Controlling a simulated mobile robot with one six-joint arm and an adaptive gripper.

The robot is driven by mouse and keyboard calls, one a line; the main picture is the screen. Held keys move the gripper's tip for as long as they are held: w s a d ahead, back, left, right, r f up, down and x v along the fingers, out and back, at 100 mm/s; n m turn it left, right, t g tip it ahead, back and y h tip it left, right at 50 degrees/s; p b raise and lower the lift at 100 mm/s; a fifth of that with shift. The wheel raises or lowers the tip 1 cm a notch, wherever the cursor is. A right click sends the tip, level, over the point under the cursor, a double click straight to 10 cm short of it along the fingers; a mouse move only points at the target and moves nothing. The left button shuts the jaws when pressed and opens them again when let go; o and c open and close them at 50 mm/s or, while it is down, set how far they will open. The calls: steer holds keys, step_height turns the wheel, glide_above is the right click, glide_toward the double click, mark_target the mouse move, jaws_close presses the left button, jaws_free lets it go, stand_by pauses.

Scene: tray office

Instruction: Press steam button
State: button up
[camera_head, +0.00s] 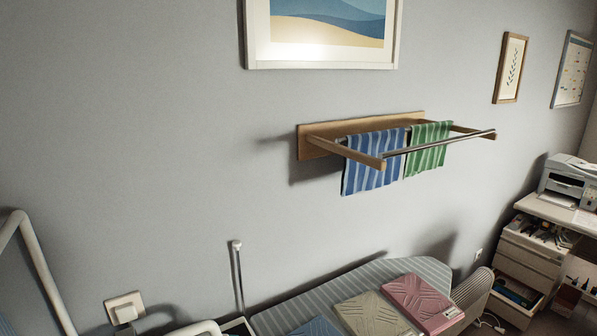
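No steam button and no iron show in this view. An ironing board (425,268) with a grey striped cover runs along the wall at the bottom. Folded cloths lie on it: a pink one (428,305), a beige one (365,313) and a blue one (316,327) partly cut off by the lower edge. A thin upright rod (238,275) with a pale tip stands at the board's left. My gripper is not in view.
A wooden wall rack (317,138) holds a blue striped towel (370,175) and a green striped towel (428,155). A wall socket (122,304) is at lower left by white tubing (42,262). A desk with drawers (530,258) and a printer (566,182) stands right.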

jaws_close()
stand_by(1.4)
